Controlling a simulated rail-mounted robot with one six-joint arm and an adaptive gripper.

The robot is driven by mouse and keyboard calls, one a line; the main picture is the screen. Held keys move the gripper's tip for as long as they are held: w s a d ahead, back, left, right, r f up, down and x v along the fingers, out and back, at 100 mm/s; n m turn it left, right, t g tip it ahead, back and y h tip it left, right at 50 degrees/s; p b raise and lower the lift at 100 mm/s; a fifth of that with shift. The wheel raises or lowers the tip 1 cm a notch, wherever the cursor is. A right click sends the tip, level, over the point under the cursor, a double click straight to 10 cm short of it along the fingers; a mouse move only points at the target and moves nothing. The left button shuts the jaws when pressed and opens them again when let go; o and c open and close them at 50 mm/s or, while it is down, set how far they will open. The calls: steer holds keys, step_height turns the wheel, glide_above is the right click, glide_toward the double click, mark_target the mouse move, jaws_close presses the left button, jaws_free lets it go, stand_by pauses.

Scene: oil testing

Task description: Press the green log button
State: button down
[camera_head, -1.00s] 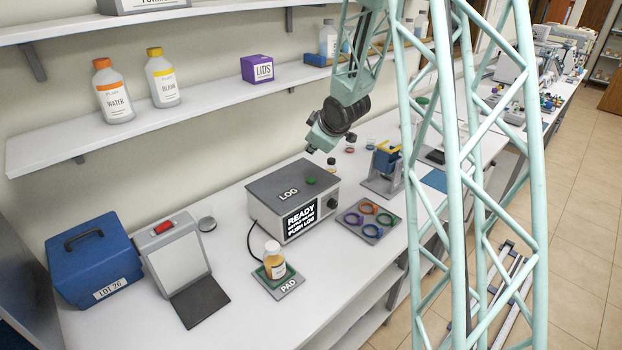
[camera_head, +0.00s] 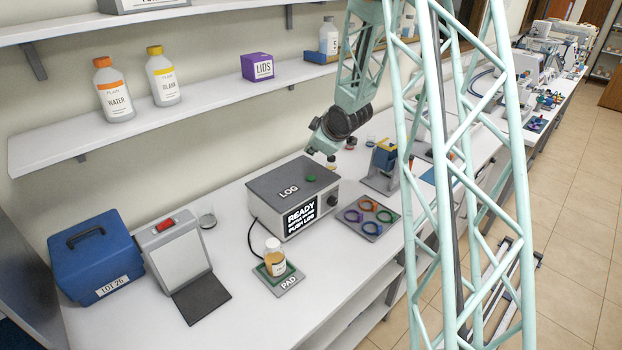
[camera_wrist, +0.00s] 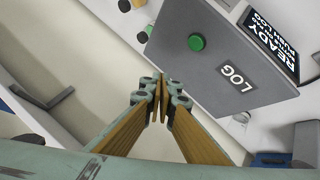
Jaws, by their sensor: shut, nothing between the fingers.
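The green log button (camera_head: 311,178) sits on top of the grey box (camera_head: 270,186) marked LOG, whose front screen reads READY and PUSH LOG. The button also shows in the wrist view (camera_wrist: 196,42), on the grey box top (camera_wrist: 215,60). My gripper (camera_wrist: 161,84) is shut and empty in the wrist view, its tips just off the box's edge and below-left of the button, not touching it. In the head view my wrist hangs above and behind the box's back right; the fingertips there are too small to make out.
A bottle (camera_head: 274,258) stands on the green-and-grey pad (camera_head: 291,283) in front of the box. A tray of coloured rings (camera_head: 371,231) lies to the right. A blue case (camera_head: 95,262) and a tilted white panel (camera_head: 178,250) stand left. A shelf (camera_head: 215,101) runs above.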

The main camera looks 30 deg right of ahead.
steer(key=shift+f, duration=0.15)
steer(key=b, duration=0.4)
glide_above(311, 178)
steer(key=shift+a+f, duration=0.1)
steer(key=shift+f, duration=2.95)
steer(key=shift+f+b, duration=1.15)
steer(key=shift+b, duration=0.1)
steer(key=shift+f+b, duration=0.95)
steer(key=shift+b, duration=0.1)
steer(key=shift+r, duration=0.15)
steer(key=shift+r+p, duration=0.5)
steer(key=shift+r, duration=0.25)
steer(key=shift+r+p, duration=1.7)
steer(key=shift+r, duration=0.85)
